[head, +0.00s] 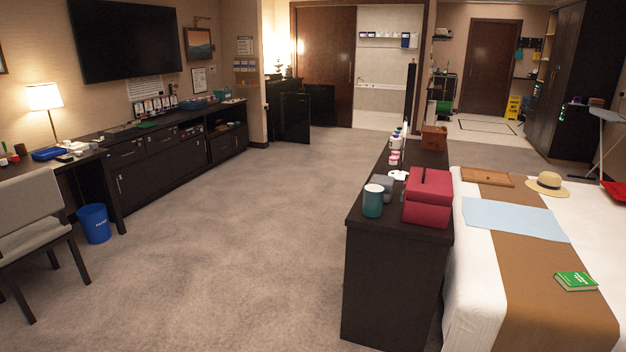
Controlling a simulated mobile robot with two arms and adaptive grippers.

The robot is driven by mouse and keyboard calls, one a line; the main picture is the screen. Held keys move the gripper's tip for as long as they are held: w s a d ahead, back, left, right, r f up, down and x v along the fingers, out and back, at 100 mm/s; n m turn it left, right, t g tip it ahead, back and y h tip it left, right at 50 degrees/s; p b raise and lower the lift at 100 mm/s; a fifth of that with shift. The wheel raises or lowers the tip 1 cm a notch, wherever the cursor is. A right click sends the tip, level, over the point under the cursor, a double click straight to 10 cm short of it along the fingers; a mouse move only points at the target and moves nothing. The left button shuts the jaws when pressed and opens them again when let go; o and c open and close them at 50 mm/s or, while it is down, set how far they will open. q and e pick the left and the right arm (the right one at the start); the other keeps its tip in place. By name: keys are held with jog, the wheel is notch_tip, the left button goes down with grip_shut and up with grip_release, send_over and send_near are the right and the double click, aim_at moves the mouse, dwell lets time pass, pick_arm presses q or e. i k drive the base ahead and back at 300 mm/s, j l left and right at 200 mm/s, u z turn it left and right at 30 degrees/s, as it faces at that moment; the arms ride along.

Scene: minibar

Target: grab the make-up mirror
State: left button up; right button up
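I cannot clearly make out a make-up mirror in the head view. A small white round item (399,175) lies on the dark cabinet in the middle right, behind the red box (428,197); it is too small to tell what it is. A teal cup (373,200) and a grey item (382,184) stand at the cabinet's near end. Small bottles and jars (395,150) stand farther back, partly hidden behind one another. Neither of my grippers is in view.
The dark cabinet (392,285) stands against a bed (468,325) with a hat (547,184) and a green book (575,281). Open carpet (230,240) lies to its left. A chair (35,215), blue bin (94,223) and long sideboard (163,165) line the left side.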

aim_at(400, 175)
jog(key=i+j+u, duration=0.2)
jog(key=i, duration=0.45)
jog(key=i+j+u, duration=0.2)
jog(key=i, duration=0.4)
jog(key=i+u, duration=0.15)
jog(key=i, duration=0.65)
jog(key=i+l+u, duration=0.1)
jog(key=i, duration=0.7)
jog(key=i+z, duration=0.35)
jog(key=i, duration=0.15)
jog(key=i+j+z, duration=0.15)
jog(key=i+z, duration=0.2)
jog(key=i, duration=0.15)
jog(key=i+z, duration=0.2)
jog(key=z, duration=0.2)
jog(key=i+z, duration=0.2)
jog(key=z, duration=0.2)
jog(key=i+z, duration=0.25)
jog(key=z, duration=0.15)
jog(key=i+j+z, duration=0.1)
jog(key=z, duration=0.3)
jog(key=i+j+z, duration=0.1)
jog(key=i+j, duration=0.1)
jog(key=j, duration=0.05)
